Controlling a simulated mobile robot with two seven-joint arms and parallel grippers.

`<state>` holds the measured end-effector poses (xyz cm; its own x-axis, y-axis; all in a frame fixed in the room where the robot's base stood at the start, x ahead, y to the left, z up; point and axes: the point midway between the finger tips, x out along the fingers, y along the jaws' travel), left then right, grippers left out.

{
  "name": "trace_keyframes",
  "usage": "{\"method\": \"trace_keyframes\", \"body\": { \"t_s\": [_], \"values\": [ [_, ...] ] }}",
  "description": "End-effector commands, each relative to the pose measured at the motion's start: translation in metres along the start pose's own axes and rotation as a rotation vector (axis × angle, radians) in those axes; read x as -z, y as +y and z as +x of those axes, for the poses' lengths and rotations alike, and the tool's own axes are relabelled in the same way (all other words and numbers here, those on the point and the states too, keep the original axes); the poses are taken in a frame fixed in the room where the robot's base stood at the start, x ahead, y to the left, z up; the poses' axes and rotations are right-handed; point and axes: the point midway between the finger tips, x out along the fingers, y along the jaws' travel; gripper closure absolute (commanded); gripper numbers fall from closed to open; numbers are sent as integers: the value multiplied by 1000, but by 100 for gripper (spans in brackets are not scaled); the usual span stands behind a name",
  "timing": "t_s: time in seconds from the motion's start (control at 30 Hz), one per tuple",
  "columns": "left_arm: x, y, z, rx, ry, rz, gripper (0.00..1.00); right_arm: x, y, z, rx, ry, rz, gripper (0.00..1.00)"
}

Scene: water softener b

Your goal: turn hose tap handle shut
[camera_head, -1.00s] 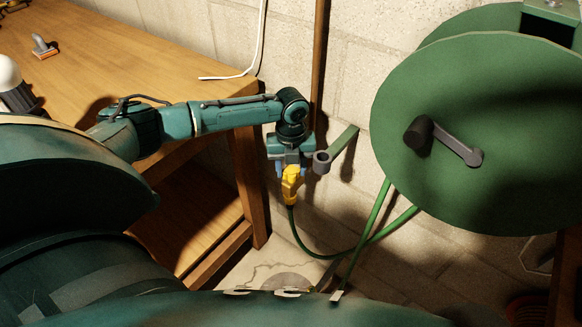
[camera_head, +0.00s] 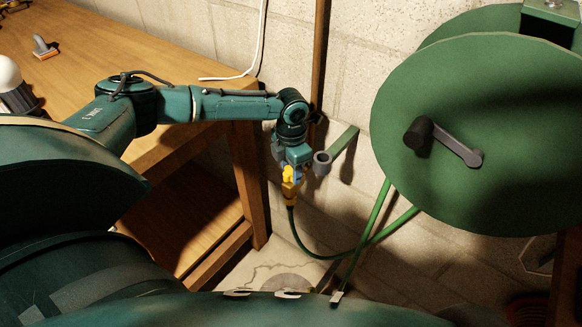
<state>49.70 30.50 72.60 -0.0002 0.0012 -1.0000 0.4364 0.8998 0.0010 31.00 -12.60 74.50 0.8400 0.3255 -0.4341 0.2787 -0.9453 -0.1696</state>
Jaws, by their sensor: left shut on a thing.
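The yellow hose tap (camera_head: 289,191) hangs at the top end of the green hose, just left of a grey ring-ended bracket. My left gripper (camera_head: 294,170) reaches down to it from above and is shut at its top, on what seems to be the tap handle. The handle itself is mostly hidden by the gripper, so its exact angle cannot be told. A small blue part shows beside the yellow at the fingertips. My right gripper is not in view.
A green hose reel (camera_head: 465,90) with a dark crank stands at the right. The grey ring (camera_head: 321,164) on a green bracket is close to my gripper's right. The green hose (camera_head: 325,254) loops below. A wooden bench (camera_head: 190,60) lies under my left arm.

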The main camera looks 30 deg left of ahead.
Motion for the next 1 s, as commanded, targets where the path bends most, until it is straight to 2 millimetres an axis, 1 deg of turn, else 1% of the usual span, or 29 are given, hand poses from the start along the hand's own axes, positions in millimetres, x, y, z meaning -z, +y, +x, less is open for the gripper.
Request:
{"method": "trace_keyframes", "body": {
  "t_s": [0.03, 0.2, 0.37, 0.47, 0.7, 0.97, 1.0],
  "values": [
    [-1, -1, 0, 2, -4, 0, 55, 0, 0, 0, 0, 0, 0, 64],
    [-1, 0, 0, 1, -3, -1, 42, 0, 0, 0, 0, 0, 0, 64],
    [0, 0, 0, 1, -2, -2, 42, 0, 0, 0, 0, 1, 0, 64],
    [0, 0, -4, 1, -2, -3, 42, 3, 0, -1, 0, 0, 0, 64],
    [0, 0, -29, 0, -1, -3, 42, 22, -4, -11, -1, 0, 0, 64],
    [0, 0, -27, 0, -1, -6, 42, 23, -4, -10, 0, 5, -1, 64],
    [0, 0, -26, 2, -1, -36, 42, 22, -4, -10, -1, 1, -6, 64]
  ]
}}
